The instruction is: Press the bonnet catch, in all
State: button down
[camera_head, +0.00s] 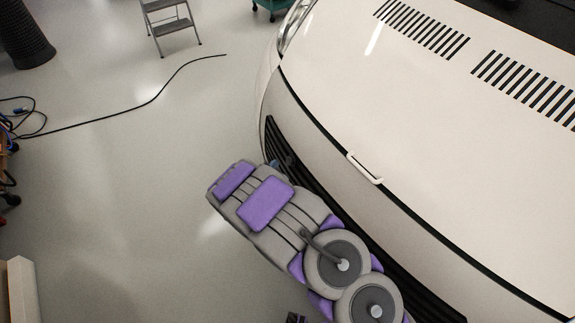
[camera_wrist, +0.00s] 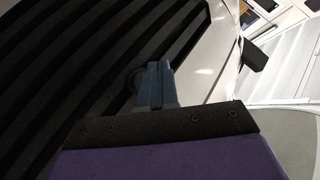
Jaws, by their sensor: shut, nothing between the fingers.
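My gripper (camera_wrist: 158,66) shows in the wrist view as two blue-grey fingers pressed together, with nothing between them. It points at the black slatted grille (camera_wrist: 60,60) of the motorhome. A dark round part (camera_wrist: 134,76), perhaps the bonnet catch, sits by the grille just left of the fingertips and is partly hidden by them. I cannot tell whether they touch. In the head view my gripper (camera_head: 276,163) is at the left end of the grille (camera_head: 330,195), below the closed cream bonnet (camera_head: 400,110). My arm hides part of the grille.
A white handle (camera_head: 365,168) stands out at the bonnet's front edge. A black cable (camera_head: 130,107) crosses the floor at left. A grey step stool (camera_head: 172,25) stands at the back. The floor left of my arm is mostly clear.

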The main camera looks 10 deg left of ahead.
jog(key=shift+w+d+f, duration=0.4)
jog(key=shift+w+d, duration=0.35)
jog(key=shift+d, duration=0.05)
jog(key=shift+d, duration=0.1)
dwell(1.5)
jog(key=shift+w+d, duration=0.2)
jog(key=shift+d, duration=0.05)
jog(key=shift+w+d+f, duration=0.2)
jog(key=shift+w+d, duration=0.1)
jog(key=shift+d, duration=0.05)
dwell(1.0)
jog(key=shift+s+a+r+p, duration=0.3)
jog(key=shift+s+a+p, duration=0.25)
jog(key=shift+a+p, duration=0.1)
jog(key=shift+s+a+r+p, duration=0.45)
jog(key=shift+s+a+p, duration=0.3)
jog(key=shift+s+a, duration=0.1)
jog(key=shift+s+a+r+p, duration=0.4)
jog(key=shift+s+a+p, duration=0.3)
jog(key=shift+s+a, duration=0.15)
jog(key=shift+w, duration=0.1)
